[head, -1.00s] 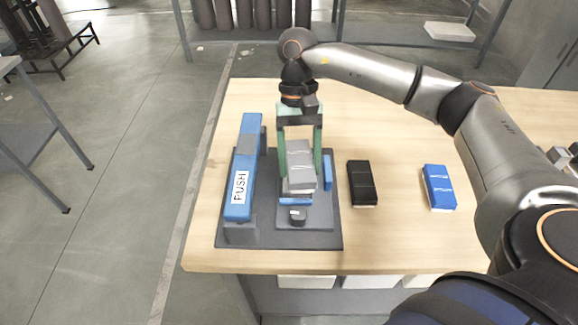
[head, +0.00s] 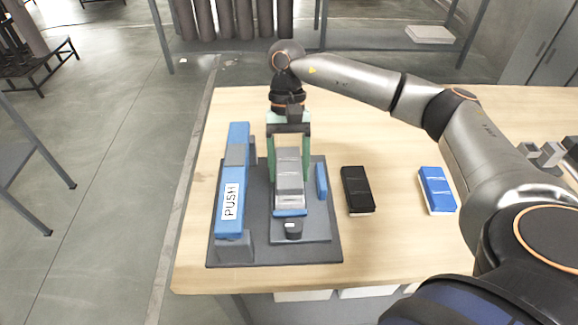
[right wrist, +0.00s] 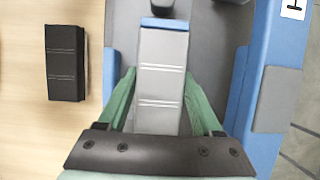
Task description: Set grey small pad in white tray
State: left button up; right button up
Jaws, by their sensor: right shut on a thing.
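The grey pad (head: 289,172), a slim block with light lines across it, lies in the dark grey fixture between blue blocks. My right gripper (head: 289,170) has green fingers, one along each long side of the pad, and is shut on it. In the right wrist view the pad (right wrist: 162,75) runs lengthwise between the fingers, its far end close to a blue stop (right wrist: 164,23). Whether its underside touches the fixture is hard to tell. White trays (head: 302,295) show in part below the table's front edge. My left gripper is not in view.
The fixture base (head: 260,250) carries a long blue bar marked PUSH (head: 231,190) on the left. A black pad (head: 357,189) and a blue pad (head: 437,190) lie to the right on the wooden table (head: 400,245). A pale flat object (head: 430,34) sits on a rear shelf.

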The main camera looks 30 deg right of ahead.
jog(key=shift+b, duration=0.3)
dwell(0.5)
jog(key=shift+f+b, duration=0.3)
jog(key=shift+b, duration=0.15)
jog(key=shift+r, duration=0.1)
dwell(0.8)
jog(key=o, duration=1.5)
jog(key=shift+c, duration=0.2)
jog(key=shift+r+p, duration=2)
jog(key=shift+r, duration=1.7)
